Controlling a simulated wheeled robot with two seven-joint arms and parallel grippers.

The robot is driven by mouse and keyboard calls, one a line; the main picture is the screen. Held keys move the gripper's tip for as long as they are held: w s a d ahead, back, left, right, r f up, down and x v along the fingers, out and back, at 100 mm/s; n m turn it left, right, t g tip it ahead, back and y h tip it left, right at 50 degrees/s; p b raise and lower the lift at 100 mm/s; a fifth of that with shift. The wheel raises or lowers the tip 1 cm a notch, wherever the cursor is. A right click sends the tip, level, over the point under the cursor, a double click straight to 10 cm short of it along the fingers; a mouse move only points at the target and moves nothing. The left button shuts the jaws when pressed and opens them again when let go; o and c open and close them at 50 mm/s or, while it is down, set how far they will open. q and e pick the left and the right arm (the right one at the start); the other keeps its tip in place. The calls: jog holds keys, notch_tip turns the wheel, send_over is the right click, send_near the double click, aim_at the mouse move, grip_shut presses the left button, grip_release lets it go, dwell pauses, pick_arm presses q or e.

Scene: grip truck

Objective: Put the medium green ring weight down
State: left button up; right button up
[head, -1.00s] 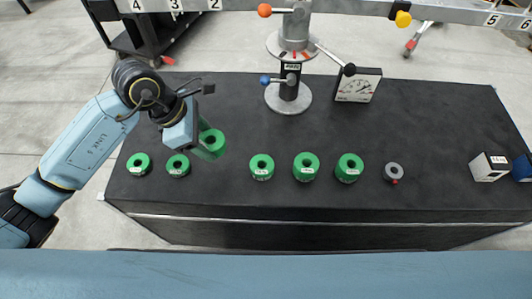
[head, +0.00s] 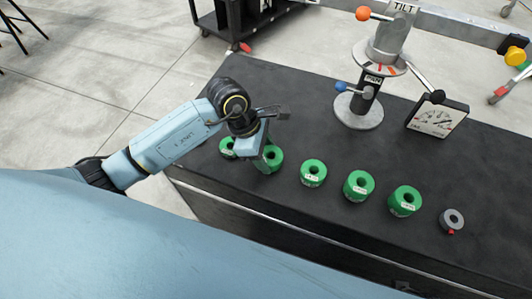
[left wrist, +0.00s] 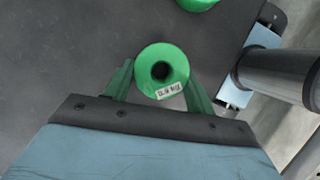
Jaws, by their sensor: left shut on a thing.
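My left gripper (head: 264,163) is shut on a green ring weight (head: 274,154), which also shows between the two fingers in the left wrist view (left wrist: 150,54), its white label facing the camera. In the head view the held ring is low over the black table (head: 330,235), in line with the row of green rings; I cannot tell whether it touches the table. Another green ring (head: 226,148) is just left of the gripper. Three more green rings, (head: 309,180) nearest, then (head: 355,195) and (head: 401,209), stand to its right. My right gripper is not in view.
A small grey ring (head: 453,217) lies at the row's right end. A pan-tilt stand (head: 357,112) and a square dial gauge (head: 437,117) stand behind the row. The table's front edge is close in front of the rings.

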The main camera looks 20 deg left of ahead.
pick_arm(q)
jog(key=shift+r, duration=0.1)
jog(key=o, duration=1.2)
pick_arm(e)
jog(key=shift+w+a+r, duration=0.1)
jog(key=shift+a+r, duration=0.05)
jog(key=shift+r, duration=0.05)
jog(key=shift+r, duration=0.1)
pick_arm(q)
jog(key=p+v, duration=0.3)
jog(key=v, duration=0.9)
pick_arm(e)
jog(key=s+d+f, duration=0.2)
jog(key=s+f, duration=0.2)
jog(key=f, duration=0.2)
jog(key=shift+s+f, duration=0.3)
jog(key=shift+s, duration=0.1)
pick_arm(q)
jog(key=shift+s, duration=0.1)
